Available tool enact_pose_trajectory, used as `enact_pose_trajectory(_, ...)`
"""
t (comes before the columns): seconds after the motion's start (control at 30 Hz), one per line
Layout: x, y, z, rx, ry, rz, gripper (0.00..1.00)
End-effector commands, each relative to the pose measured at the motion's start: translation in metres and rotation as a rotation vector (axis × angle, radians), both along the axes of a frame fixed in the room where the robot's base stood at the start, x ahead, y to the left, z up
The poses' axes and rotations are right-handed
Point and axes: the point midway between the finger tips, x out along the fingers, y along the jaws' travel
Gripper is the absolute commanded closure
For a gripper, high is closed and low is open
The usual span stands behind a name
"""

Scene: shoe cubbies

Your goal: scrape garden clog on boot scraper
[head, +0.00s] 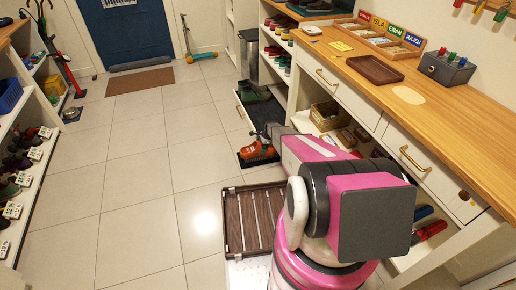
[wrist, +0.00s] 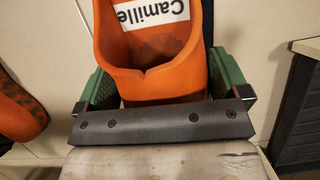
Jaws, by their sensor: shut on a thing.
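My gripper (wrist: 160,95) is shut on an orange garden clog (wrist: 170,60), with its green fingers on either side. The clog carries a white "Camille" label that reads upside down in the wrist view. In the head view, orange shows beyond my arm at the clog (head: 257,151), low over a dark mat or tray; I cannot tell whether it touches. A second orange piece (wrist: 18,108) lies at the left of the wrist view. A dark brown slatted frame (head: 233,222) lies on the floor nearer me; I cannot tell whether it is the boot scraper.
A counter with drawers (head: 400,105) and open cubbies runs along the right, close to my arm. Shoe shelves (head: 30,175) stand at the left. A brown doormat (head: 140,80) lies before the blue door. The tiled floor (head: 140,190) between is clear.

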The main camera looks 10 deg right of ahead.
Motion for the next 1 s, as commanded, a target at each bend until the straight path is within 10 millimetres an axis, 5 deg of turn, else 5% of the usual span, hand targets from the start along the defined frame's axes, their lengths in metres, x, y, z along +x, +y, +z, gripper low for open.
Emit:
enact_pose_trajectory(0.7, 0.005, -0.04, -0.003, -0.001, 0.0, 0.0, 0.3)
enact_pose_trajectory(1.0, 0.003, -0.029, -0.003, -0.001, 0.0, 0.001, 0.3)
